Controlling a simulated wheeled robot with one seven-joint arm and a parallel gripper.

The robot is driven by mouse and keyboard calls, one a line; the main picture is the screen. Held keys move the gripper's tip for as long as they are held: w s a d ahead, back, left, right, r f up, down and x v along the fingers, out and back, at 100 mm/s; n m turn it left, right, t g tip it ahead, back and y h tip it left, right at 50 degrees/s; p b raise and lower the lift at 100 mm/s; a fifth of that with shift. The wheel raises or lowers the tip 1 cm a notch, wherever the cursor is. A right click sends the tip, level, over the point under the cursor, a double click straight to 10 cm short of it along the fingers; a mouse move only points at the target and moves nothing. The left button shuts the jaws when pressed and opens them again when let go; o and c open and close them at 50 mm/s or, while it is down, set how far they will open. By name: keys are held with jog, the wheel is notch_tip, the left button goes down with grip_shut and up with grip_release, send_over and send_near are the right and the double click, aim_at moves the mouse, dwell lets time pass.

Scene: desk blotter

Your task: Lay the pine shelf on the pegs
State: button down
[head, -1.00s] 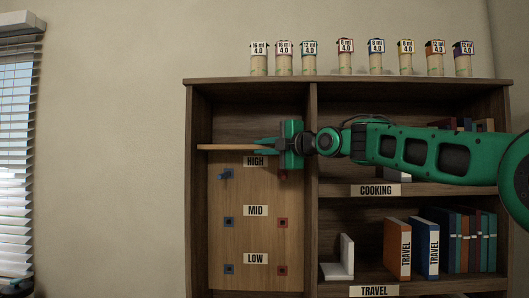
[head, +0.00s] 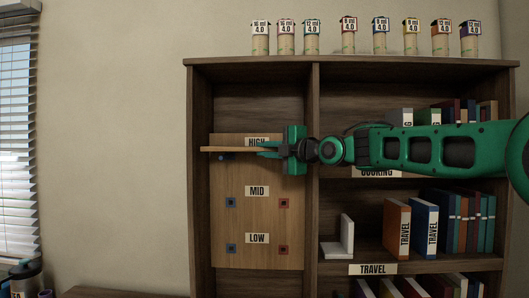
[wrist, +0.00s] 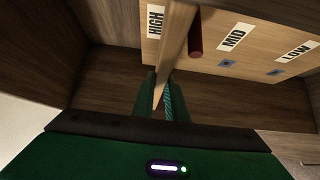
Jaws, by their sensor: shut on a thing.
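The pine shelf (head: 226,150) is a thin light board, held roughly level in front of the HIGH label (head: 257,141). My gripper (head: 268,149) is shut on its right part. In the wrist view the shelf (wrist: 175,42) runs out between the fingers (wrist: 162,105). A dark red peg (wrist: 195,38) sticks out close beside the shelf, on its MID-label side; I cannot tell whether they touch. Blue (head: 230,202) and red (head: 284,202) square spots flank the MID row, with another pair at LOW.
The peg panel (head: 257,220) sits in the bookcase's left bay, between the side wall (head: 201,110) and the divider (head: 315,110). Books (head: 396,230) and a white bookend (head: 340,240) stand in the right bay. Several labelled jars (head: 348,38) stand on top.

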jog(key=shift+f, duration=0.35)
dwell(0.5)
jog(key=c, duration=1.7)
grip_release()
jog(key=shift+f, duration=0.1)
jog(key=shift+s, duration=0.1)
